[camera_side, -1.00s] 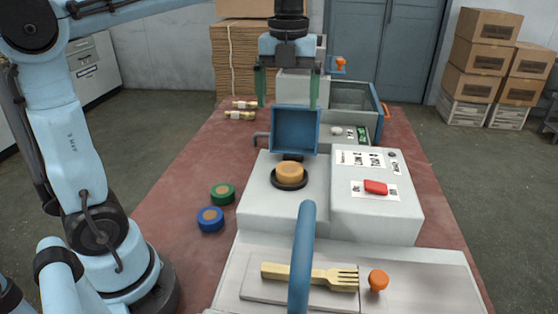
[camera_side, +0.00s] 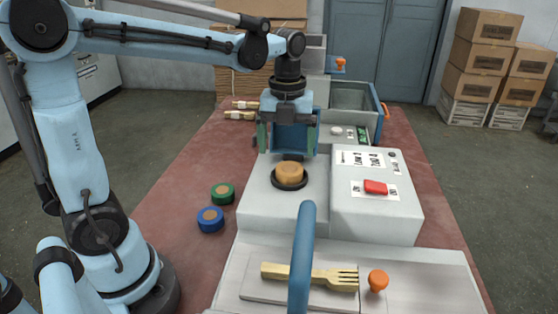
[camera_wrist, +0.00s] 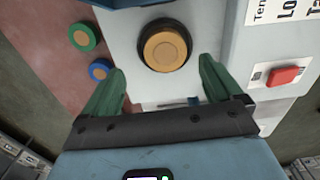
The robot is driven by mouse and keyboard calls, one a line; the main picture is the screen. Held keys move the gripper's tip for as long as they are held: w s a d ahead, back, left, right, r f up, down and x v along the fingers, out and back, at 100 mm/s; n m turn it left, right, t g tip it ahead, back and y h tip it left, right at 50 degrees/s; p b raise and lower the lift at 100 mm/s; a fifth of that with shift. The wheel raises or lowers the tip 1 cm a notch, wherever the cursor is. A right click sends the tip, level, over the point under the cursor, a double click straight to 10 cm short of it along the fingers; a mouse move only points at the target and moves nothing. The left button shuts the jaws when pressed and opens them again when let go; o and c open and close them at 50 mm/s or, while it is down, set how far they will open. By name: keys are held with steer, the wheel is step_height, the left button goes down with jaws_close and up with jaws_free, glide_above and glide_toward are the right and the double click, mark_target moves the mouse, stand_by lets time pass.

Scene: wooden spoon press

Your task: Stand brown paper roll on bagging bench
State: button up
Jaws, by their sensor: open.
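A squat tan-brown round piece (camera_side: 290,173), the closest match to the brown paper roll, sits on a black round seat (camera_side: 276,184) on the grey machine. In the wrist view the tan-brown piece (camera_wrist: 165,47) lies just beyond the fingertips. My gripper (camera_side: 289,151) points down, with green fingers apart and nothing between them, above and slightly behind the piece. The wrist view shows my gripper (camera_wrist: 162,66) open too. The reddish bench top (camera_side: 180,185) spreads left of the machine; I cannot tell whether it is the bagging bench.
A green-rimmed roll (camera_side: 222,194) and a blue-rimmed roll (camera_side: 210,219) stand left of the machine. A blue box-like part (camera_side: 293,139) is behind my gripper. A blue handle (camera_side: 302,250), wooden fork (camera_side: 310,275) and red button (camera_side: 376,187) are near. The bench's left side is mostly clear.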

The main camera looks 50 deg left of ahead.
mark_target(290, 168)
steer(key=f, duration=0.3)
steer(key=shift+w+d+f, duration=0.25)
steer(key=shift+f, duration=0.9)
steer(key=c, duration=1.2)
steer(key=shift+r, duration=0.1)
steer(key=shift+c, duration=0.2)
